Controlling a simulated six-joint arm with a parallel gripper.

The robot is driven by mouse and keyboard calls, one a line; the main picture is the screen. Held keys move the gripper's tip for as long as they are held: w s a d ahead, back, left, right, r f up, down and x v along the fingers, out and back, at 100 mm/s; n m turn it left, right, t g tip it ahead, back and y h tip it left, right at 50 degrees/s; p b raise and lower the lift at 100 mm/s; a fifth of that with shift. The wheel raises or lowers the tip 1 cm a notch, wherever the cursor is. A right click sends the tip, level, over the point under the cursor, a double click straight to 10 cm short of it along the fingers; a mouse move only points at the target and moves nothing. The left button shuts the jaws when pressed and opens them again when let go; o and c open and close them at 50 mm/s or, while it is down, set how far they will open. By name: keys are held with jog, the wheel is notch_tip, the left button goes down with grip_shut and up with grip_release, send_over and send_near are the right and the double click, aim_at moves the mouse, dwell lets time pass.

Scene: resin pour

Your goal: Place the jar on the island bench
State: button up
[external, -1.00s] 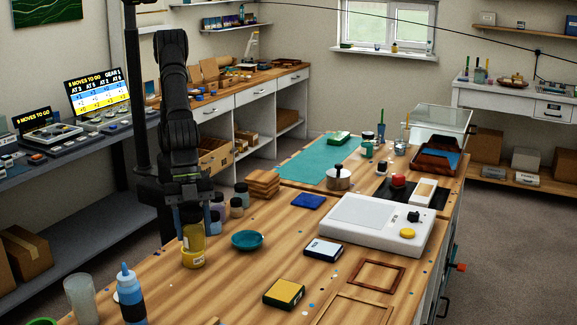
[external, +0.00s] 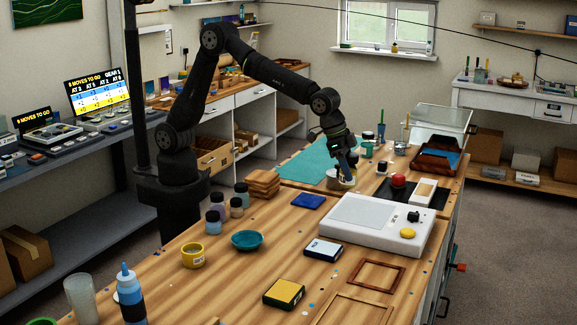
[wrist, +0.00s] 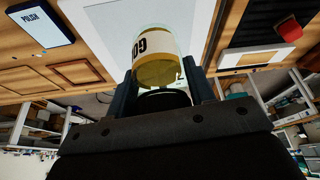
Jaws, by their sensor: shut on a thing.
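My gripper (external: 345,168) is shut on a jar (external: 347,183) with gold contents and a pale label. In the external view it hangs over the far part of the wooden island bench (external: 225,285), by the steel pot and in front of the teal mat. I cannot tell whether the jar's base touches the bench. In the wrist view the jar (wrist: 160,60) sits between the two fingers (wrist: 165,88), its label partly reading "GO". The pot is partly hidden behind the gripper and jar.
The teal mat (external: 312,168) lies behind the jar. A white device (external: 362,222) with a yellow knob stands in front of it. A red-topped item (external: 398,180) on a black mat is to the right.

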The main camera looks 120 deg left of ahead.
jog(key=s+a+n+g+y, duration=0.1)
jog(key=s+a+n, duration=0.35)
jog(key=a, duration=1.25)
jog(key=s+a+n+y, duration=0.25)
jog(key=s+a, duration=0.25)
jog(key=a, duration=1.2)
jog(key=shift+h, duration=0.45)
jog(key=shift+s+a+f, duration=0.3)
jog(key=shift+a+f, duration=1.5)
jog(key=shift+a, duration=0.1)
jog(key=shift+s+a+f, duration=0.3)
jog(key=shift+a+f, duration=1.5)
jog(key=shift+a, duration=0.05)
jog(key=shift+s+a+f, duration=0.3)
jog(key=shift+a+f, duration=1.5)
jog(key=shift+a, duration=0.1)
jog(key=shift+f, duration=0.15)
jog(key=o, duration=1)
